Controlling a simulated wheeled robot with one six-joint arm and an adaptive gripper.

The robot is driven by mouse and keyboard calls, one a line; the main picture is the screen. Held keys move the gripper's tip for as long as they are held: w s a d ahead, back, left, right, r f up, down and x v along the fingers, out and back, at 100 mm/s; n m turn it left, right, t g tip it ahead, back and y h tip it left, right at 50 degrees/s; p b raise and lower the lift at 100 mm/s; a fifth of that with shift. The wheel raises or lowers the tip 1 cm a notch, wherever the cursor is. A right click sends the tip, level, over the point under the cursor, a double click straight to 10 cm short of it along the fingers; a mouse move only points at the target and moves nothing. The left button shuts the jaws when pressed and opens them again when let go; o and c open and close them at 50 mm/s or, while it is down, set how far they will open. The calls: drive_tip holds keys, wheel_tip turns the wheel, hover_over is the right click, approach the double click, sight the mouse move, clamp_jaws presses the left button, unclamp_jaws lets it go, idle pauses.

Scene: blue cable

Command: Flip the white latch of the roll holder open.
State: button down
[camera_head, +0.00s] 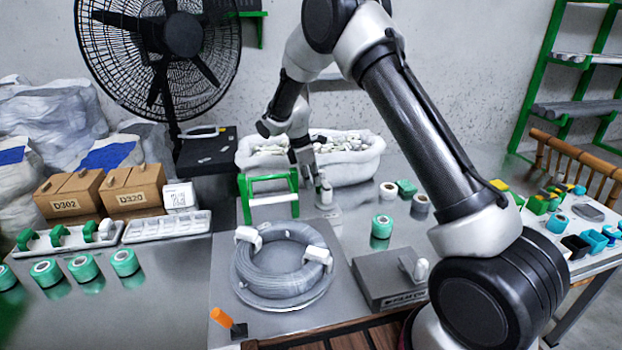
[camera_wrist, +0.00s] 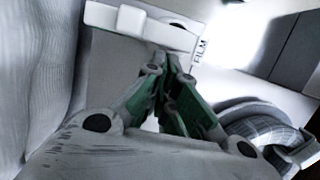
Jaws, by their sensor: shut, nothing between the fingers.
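A low grey block (camera_head: 392,278) with dark lettering on its front edge stands right of the cable coil and looks like the roll holder. A white upright piece, apparently its latch (camera_head: 420,270), stands on its right part; I cannot tell if it is flipped open. In the wrist view a pale body (camera_wrist: 110,18) lettered "FILM" lies past my fingertips. My gripper (camera_head: 325,198) is behind the coil, in front of the white bin, left of and behind the block. In the wrist view my gripper (camera_wrist: 168,62) has its fingertips together and empty. Contact cannot be judged there.
The grey-blue cable coil (camera_head: 282,262) with white clips lies in front of my gripper. A green frame (camera_head: 268,196) stands close on its left, and a filled white bin (camera_head: 352,158) behind. Green and white rolls (camera_head: 382,226) stand to its right. Bare tabletop (camera_head: 345,238) lies between.

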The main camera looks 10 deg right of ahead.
sight(324, 185)
drive_tip(key=shift+s+d+n, duration=0.3)
drive_tip(key=shift+d+n, duration=0.2)
drive_tip(key=shift+n, duration=0.3)
drive_tip(key=shift+s+d, duration=0.1)
drive_tip(key=shift+d, duration=0.05)
drive_tip(key=d+n, duration=0.1)
drive_tip(key=d+n+t, duration=0.1)
drive_tip(key=n, duration=0.1)
drive_tip(key=shift+s, duration=0.3)
drive_tip(key=d+n, duration=0.2)
drive_tip(key=shift+d+n+t+y, duration=0.1)
drive_tip(key=shift+n+t+y, duration=0.2)
drive_tip(key=shift+n, duration=0.1)
drive_tip(key=d+n, duration=0.2)
drive_tip(key=shift+w+n+t, duration=0.2)
drive_tip(key=shift+n+t, duration=0.1)
drive_tip(key=shift+n, duration=0.1)
drive_tip(key=w+d+n+y, duration=0.1)
drive_tip(key=w+d+n, duration=0.2)
drive_tip(key=w+d, duration=0.1)
drive_tip(key=shift+w+d, duration=0.25)
drive_tip(key=shift+d, duration=0.2)
drive_tip(key=shift+w, duration=0.15)
